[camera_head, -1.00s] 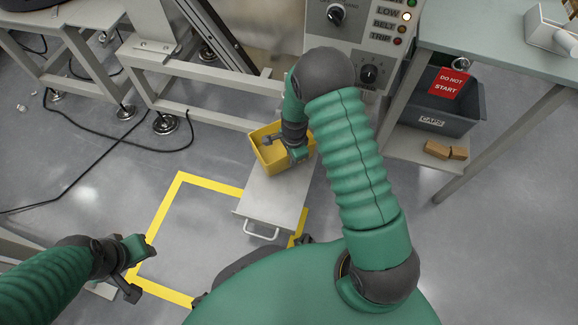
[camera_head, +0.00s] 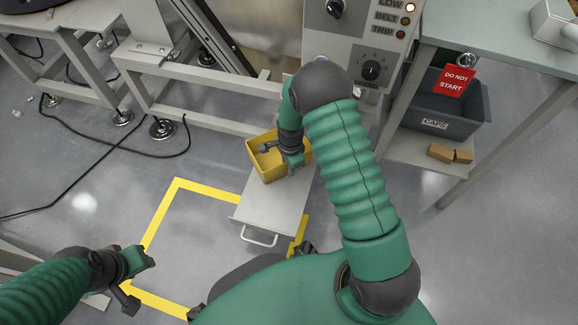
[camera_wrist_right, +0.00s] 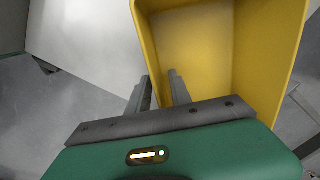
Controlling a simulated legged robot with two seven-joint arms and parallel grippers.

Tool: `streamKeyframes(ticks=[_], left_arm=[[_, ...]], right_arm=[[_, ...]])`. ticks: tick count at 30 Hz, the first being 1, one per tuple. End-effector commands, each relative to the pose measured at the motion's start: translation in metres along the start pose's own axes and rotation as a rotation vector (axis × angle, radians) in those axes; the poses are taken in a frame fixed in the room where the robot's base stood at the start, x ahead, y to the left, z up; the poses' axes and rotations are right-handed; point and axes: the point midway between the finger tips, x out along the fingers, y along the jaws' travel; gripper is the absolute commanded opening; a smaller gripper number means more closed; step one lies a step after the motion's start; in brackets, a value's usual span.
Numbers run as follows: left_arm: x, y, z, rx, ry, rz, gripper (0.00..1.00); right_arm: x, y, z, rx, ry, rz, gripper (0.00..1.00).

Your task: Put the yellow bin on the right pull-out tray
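The yellow bin (camera_head: 268,170) is upright and open-topped. It appears to stand on the far end of the grey pull-out tray (camera_head: 265,207), whose handle faces me. My right gripper (camera_head: 292,170) is down at the bin's near right side. In the right wrist view, its two fingers (camera_wrist_right: 160,88) straddle the wall of the bin (camera_wrist_right: 200,45), one outside and one inside, with a gap between them. Whether either finger touches the wall is unclear. The pale tray top (camera_wrist_right: 85,40) shows beside the bin. My left gripper (camera_head: 138,276) is open and empty at lower left.
A control panel (camera_head: 372,45) stands behind my right arm. A grey bin labelled CAPS (camera_head: 440,105) and brown blocks (camera_head: 450,153) sit on a shelf under the right table (camera_head: 500,45). Yellow floor tape (camera_head: 155,215) and a black cable (camera_head: 85,133) lie on the left.

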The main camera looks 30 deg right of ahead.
Motion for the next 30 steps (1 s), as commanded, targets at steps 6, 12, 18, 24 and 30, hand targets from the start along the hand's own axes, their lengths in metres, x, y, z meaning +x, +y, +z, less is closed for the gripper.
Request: streamKeyframes(ticks=[6, 12, 18, 24, 30], left_arm=[[-0.006, 0.000, -0.001, 0.000, 0.000, 0.000, 0.36], [-0.035, 0.000, -0.008, 0.000, 0.000, 0.000, 0.36], [-0.053, 0.000, -0.013, 0.000, 0.000, 0.000, 0.36], [-0.050, 0.000, -0.012, 0.000, -0.001, 0.000, 0.36], [-0.050, 0.000, -0.012, 0.000, 0.000, 0.000, 0.36]], right_arm=[[-0.010, -0.001, 0.000, 0.000, 0.000, -0.001, 0.25], [-0.051, -0.001, 0.000, 0.000, 0.000, -0.001, 0.25], [-0.084, 0.000, 0.002, -0.024, 0.000, -0.005, 0.25], [-0.163, 0.029, 0.037, -0.554, 0.012, -0.074, 0.25], [-0.236, 0.102, 0.071, -1.330, 0.097, -0.147, 0.25]])
